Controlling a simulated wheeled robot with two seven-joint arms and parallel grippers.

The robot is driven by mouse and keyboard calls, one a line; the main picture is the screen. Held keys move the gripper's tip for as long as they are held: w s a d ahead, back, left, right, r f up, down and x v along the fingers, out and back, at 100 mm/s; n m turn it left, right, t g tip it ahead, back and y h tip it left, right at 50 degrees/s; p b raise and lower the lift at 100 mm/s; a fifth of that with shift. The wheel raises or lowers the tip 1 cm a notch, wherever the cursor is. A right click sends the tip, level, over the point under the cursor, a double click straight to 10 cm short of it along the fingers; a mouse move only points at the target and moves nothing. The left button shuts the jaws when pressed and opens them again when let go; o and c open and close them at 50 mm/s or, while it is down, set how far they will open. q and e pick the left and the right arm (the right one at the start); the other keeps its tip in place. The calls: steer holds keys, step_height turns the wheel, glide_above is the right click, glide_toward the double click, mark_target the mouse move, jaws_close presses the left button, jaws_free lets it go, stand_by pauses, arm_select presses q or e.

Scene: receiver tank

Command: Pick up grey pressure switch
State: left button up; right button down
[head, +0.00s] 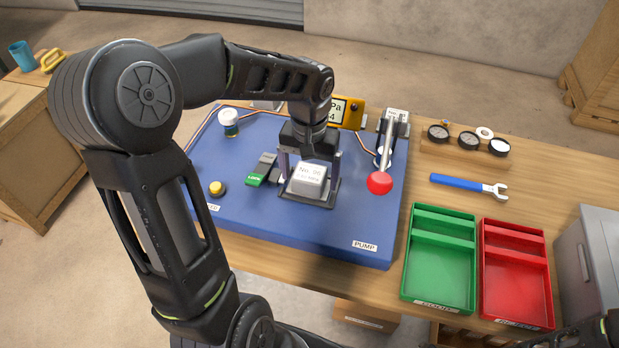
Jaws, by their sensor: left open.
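The grey pressure switch (308,180) is a pale grey block with a printed label reading "No. 36". It sits upright on a dark base plate on the blue board (250,222). My left gripper (310,168) points down over it and is open. One finger shows on the left side of the block and one on the right. Whether either finger touches it I cannot tell. The back of the block is partly hidden by the gripper.
On the board are a red-knobbed pump lever (379,183), a green-tagged lever (259,172), a yellow button (217,187) and a yellow gauge display (351,112). To the right lie several round gauges (468,139), a blue-handled wrench (468,186), a green tray (408,265) and a red tray (547,285).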

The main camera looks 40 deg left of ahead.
mark_target(309, 173)
arm_select(q)
steer(key=shift+f, duration=0.1)
steer(key=shift+c, duration=0.4)
jaws_close()
stand_by(0.9)
step_height(309, 173, up, 10)
steer(key=shift+r, duration=0.1)
stand_by(0.5)
stand_by(0.4)
